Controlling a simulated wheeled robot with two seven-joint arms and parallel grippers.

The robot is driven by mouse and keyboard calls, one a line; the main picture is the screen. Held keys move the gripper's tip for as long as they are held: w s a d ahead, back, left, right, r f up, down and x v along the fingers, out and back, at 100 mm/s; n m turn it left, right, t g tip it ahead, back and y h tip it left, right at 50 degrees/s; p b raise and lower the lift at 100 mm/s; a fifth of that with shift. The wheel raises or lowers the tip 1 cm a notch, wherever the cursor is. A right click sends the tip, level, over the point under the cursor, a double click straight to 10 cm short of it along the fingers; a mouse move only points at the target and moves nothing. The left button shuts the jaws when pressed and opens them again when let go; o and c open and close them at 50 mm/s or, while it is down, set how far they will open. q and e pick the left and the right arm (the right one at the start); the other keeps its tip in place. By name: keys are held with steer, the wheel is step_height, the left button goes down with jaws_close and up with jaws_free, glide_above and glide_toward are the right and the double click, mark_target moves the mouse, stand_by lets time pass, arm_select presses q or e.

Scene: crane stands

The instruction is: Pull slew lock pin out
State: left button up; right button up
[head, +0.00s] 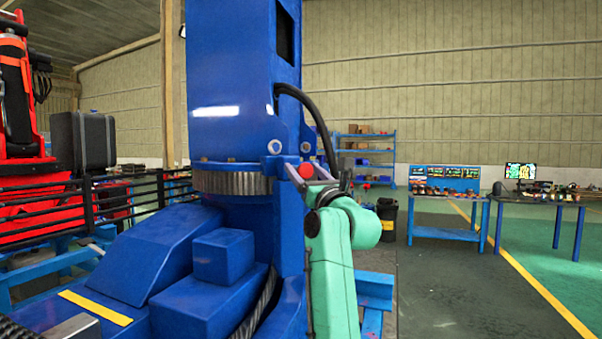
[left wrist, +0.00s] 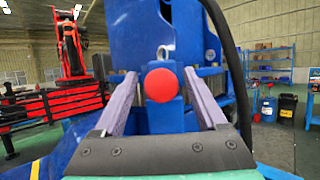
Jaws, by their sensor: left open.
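The slew lock pin shows as a round red knob (head: 306,170) on the blue crane column (head: 230,90), just beside the toothed slew ring (head: 232,182). In the left wrist view the red knob (left wrist: 160,85) sits between the two grey fingers of my left gripper (left wrist: 160,73), with a gap on each side. A metal ring stands just behind it. In the head view my left gripper (head: 303,176) is open at the knob, partly hidden by its own green wrist. The pin's shaft is hidden. My right gripper is not in view.
A black hose (head: 318,115) loops down the column close to my wrist. Blue crane base housings (head: 223,255) lie at lower left. A black bin (head: 387,218), a blue workbench (head: 447,234) and a shelf (head: 365,136) stand behind. The floor at right is clear.

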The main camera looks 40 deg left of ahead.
arm_select(q)
steer(key=b+v, duration=0.5)
steer(key=v, duration=0.7)
steer(key=shift+d, duration=0.25)
